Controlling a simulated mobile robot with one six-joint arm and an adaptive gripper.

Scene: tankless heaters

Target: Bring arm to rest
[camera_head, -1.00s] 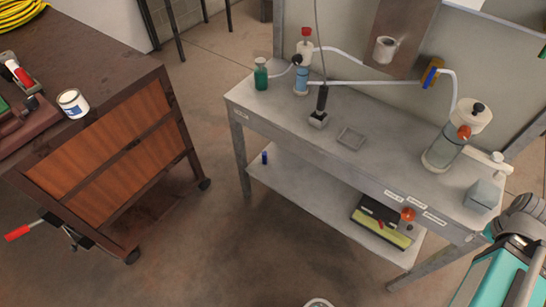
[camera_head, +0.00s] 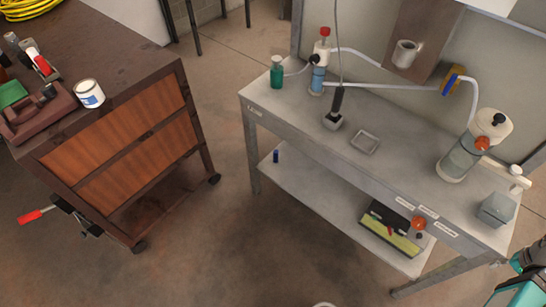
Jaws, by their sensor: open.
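Part of my arm (camera_head: 522,288), teal and dark grey, shows at the lower right corner, in front of the right end of the grey workbench (camera_head: 225,125). Most of the arm is cut off by the picture edge. My gripper cannot be made out in this view, and nothing held shows.
The workbench (camera_head: 290,118) carries a green bottle (camera_head: 276,73), a small tray (camera_head: 365,143), a clear canister (camera_head: 462,158) and a grey box (camera_head: 497,210). Its lower shelf holds a black and yellow case (camera_head: 390,232). A brown cabinet (camera_head: 120,150) with a paint can (camera_head: 89,94) stands left. Floor between is clear.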

